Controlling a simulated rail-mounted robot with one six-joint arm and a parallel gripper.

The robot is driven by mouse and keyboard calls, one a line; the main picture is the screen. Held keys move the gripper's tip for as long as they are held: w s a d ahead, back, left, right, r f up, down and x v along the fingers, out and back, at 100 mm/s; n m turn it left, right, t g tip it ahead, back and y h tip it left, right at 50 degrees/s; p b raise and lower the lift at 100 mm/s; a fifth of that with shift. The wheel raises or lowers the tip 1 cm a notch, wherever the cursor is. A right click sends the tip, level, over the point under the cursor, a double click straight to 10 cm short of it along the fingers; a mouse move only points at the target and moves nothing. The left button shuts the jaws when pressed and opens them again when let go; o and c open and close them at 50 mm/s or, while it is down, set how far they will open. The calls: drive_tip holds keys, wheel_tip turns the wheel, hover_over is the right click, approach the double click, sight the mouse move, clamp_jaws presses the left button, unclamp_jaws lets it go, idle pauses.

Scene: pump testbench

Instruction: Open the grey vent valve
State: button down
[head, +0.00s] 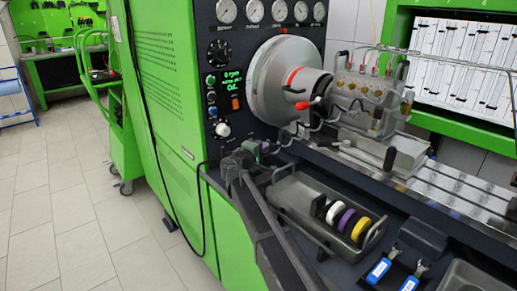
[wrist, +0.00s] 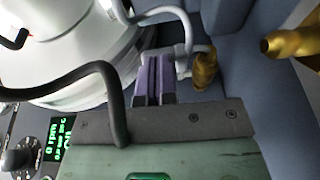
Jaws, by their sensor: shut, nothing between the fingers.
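My gripper (wrist: 153,70) has two purple fingers, pressed together with nothing between them. In the head view my gripper (head: 266,148) is at the front of the bench, below the big silver drum. In the wrist view a light grey pipe fitting (wrist: 184,64) lies close to the right of the fingertips, beside a brass fitting (wrist: 204,68). This grey part may be the vent valve, but its handle is not clear. I cannot tell whether the fingers touch it. In the head view my arm and the small size hide the valve's state.
The silver drum (head: 280,80) stands close behind the gripper. A black hose (wrist: 112,95) arches across the wrist view. Another brass fitting (wrist: 285,43) is at the right. A grey tray (head: 285,195) with several coloured rings is in front. The metal rails (head: 440,185) at the right are mostly clear.

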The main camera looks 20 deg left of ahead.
drive_tip(key=shift+r, duration=0.1)
wheel_tip(320, 180, up, 20)
drive_tip(key=p, duration=2)
drive_tip(key=s+a+f+n+h+b, duration=0.1)
drive_tip(key=s+a+f+n+b, duration=0.1)
drive_tip(key=s+f+n+b, duration=0.2)
drive_tip(key=s+a+f+n+g+h+b, duration=0.1)
drive_tip(key=s+a+f+n+h+b, duration=0.1)
drive_tip(key=f+n+b, duration=0.3)
drive_tip(key=s+a+f+n+h+b, duration=0.1)
drive_tip(key=s+a+f+n+b, duration=0.2)
drive_tip(key=f+b, duration=0.8)
drive_tip(key=shift+s+a+f+n+g, duration=0.1)
drive_tip(key=shift+s+a+n+g, duration=0.1)
drive_tip(key=shift+s+n, duration=0.5)
drive_tip(key=shift+s+a+f+n+g, duration=0.1)
drive_tip(key=shift+s+a+n+g, duration=0.1)
drive_tip(key=shift+s+n, duration=0.45)
drive_tip(key=shift+s+r, duration=0.15)
drive_tip(key=shift+r, duration=0.1)
drive_tip(key=x, duration=1.4)
drive_tip(key=shift+d+r+p, duration=0.15)
drive_tip(key=shift+r+p, duration=0.05)
drive_tip(key=shift+p, duration=0.1)
